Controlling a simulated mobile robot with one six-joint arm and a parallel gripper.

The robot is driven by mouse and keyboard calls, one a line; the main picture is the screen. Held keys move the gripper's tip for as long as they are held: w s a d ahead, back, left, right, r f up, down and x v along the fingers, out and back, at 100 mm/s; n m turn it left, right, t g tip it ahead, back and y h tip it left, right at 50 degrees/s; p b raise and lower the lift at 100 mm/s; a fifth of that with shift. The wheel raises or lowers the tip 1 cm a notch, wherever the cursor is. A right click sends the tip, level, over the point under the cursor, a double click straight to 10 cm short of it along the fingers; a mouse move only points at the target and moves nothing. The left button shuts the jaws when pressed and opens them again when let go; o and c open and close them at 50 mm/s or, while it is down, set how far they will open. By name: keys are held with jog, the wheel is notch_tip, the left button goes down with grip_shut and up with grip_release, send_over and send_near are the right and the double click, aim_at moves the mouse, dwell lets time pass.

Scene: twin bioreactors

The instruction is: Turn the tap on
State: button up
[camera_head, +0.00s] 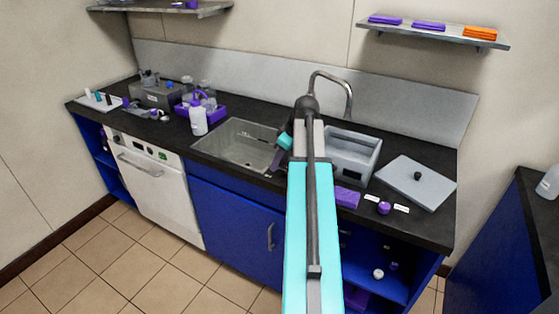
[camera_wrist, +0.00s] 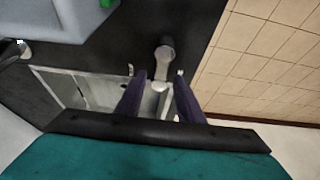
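The tap's curved grey spout (camera_head: 346,84) rises behind the counter in the head view. My arm hides its lower part, and I see no handle there. My gripper (camera_head: 274,160) is over the right side of the sink, in front of the tap and partly hidden by my arm. In the wrist view, the purple fingers of my gripper (camera_wrist: 160,74) are spread apart. A grey piece with a rounded end (camera_wrist: 165,54) shows beyond and between them; I cannot tell what it is or whether they touch it. A grey curved part (camera_wrist: 12,52) at the left edge may be the tap's base.
The sink (camera_head: 238,146) is set into the black counter. A white bottle (camera_head: 198,118) and a purple rack stand left of the sink. The tiled floor in front is clear.

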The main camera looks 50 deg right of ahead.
jog(key=shift+c, duration=0.4)
grip_shut()
